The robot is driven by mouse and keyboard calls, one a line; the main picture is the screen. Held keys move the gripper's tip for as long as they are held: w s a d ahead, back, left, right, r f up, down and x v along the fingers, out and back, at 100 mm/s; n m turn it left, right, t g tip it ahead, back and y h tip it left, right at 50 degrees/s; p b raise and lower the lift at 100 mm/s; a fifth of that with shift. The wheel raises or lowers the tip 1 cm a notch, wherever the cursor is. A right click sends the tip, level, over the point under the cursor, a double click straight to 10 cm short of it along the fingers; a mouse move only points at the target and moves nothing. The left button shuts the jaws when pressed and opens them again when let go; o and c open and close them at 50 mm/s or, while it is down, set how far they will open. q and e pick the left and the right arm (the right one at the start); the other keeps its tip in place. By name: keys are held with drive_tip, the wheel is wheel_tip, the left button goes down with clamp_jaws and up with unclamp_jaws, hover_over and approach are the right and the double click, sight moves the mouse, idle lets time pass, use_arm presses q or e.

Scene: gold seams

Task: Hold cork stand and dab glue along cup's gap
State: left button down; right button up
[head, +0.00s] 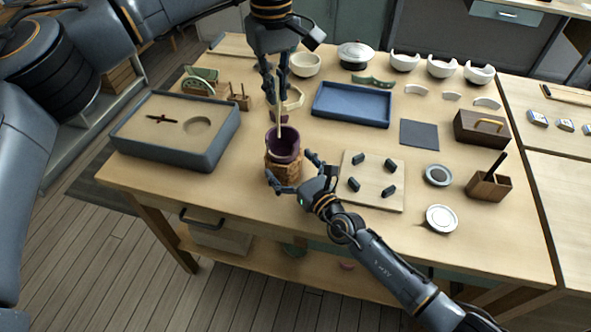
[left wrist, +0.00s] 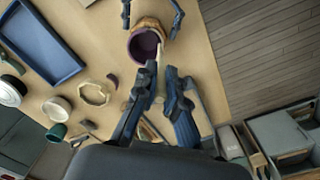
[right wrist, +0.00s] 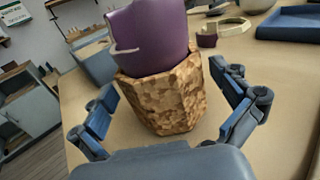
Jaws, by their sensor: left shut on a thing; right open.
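A purple cup (head: 284,143) sits in the cork stand (head: 283,170) near the table's front edge. The cup leans in the stand in the right wrist view (right wrist: 150,38), with a pale curved line on its left side. My left gripper (head: 276,92) is shut on a pale thin stick (head: 280,118) above the cup. The stick's lower end reaches the cup's rim; contact cannot be told. My right gripper (head: 290,172) is open, its fingers on either side of the cork stand (right wrist: 165,100), apart from it in the right wrist view.
A grey tray (head: 165,165) lies left and a blue tray (head: 351,105) behind. A pale board with dark pegs (head: 380,195) is close right of my right gripper. A pale ring (left wrist: 97,92) and small purple piece (left wrist: 112,79) lie behind the cup.

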drive_tip(key=c, duration=1)
drive_tip(key=shift+c, duration=0.2)
